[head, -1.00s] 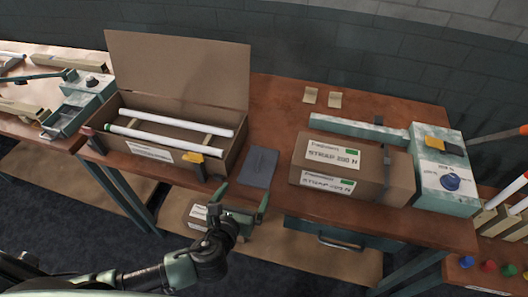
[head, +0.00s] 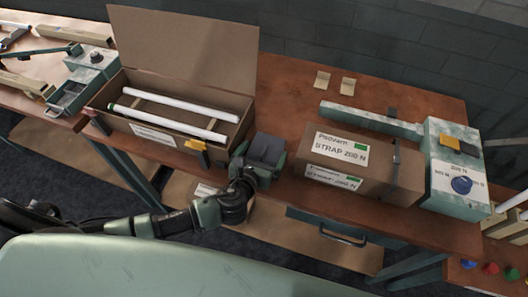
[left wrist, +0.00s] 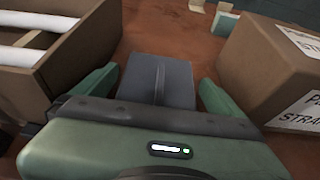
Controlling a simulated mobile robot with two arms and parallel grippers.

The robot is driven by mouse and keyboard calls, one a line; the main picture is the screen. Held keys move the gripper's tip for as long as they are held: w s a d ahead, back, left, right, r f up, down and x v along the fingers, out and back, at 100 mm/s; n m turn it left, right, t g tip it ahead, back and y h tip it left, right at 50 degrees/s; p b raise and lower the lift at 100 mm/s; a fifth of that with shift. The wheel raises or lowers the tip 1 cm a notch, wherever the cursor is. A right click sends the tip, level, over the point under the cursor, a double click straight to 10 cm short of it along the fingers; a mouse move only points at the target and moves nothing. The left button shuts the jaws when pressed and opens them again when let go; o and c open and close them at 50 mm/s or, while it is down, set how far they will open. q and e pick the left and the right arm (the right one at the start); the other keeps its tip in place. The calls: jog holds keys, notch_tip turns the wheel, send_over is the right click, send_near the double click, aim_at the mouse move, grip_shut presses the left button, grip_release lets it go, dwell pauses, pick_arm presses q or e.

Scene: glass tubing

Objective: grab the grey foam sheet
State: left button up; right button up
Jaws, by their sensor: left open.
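The grey foam sheet (head: 267,149) lies flat on the brown table between the open tube box and the closed strap box. My left gripper (head: 260,160) is open at the sheet's near end, and its palm hides that end in the head view. In the left wrist view, the sheet (left wrist: 158,80) runs away from the palm between the two green fingers of the gripper (left wrist: 156,92). One finger is on each side of the sheet. I cannot tell whether either finger touches it. My right gripper is not in view.
The open cardboard box (head: 222,148) with two white tubes stands close on the left. The closed strap box (head: 320,162) stands close on the right. A strapping machine (head: 455,175) is farther right. Two small tan pads (head: 322,80) lie at the back. The table behind the sheet is clear.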

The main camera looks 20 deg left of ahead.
pick_arm(q)
jog(key=shift+w+f, duration=0.25)
jog(key=shift+w, duration=0.25)
jog(key=c, duration=1.1)
jog(key=shift+o, duration=0.2)
jog(key=shift+r, duration=0.15)
